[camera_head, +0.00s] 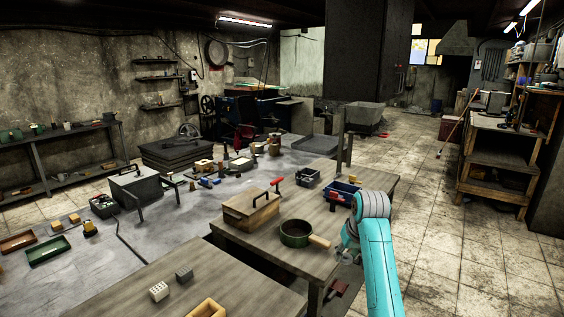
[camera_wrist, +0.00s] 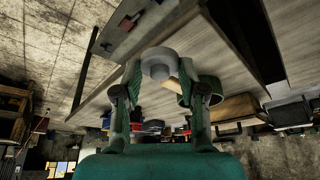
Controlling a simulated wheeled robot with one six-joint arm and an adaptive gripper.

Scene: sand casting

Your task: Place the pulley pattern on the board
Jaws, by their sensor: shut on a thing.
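In the wrist view the pulley pattern, a pale grey round piece (camera_wrist: 158,58), sits between the two fingertips of my gripper (camera_wrist: 160,72). I cannot tell for certain which surface is the board; a flat grey slab (camera_wrist: 150,30) with a red-handled item shows beyond the pattern in the wrist view.
A green pan (camera_head: 293,236) with a wooden handle stands near my gripper on the table (camera_head: 262,250). It also shows in the wrist view (camera_wrist: 207,89). A wooden box (camera_head: 250,210) and a blue bin (camera_head: 341,190) stand farther back. The tiled floor to the right is clear.

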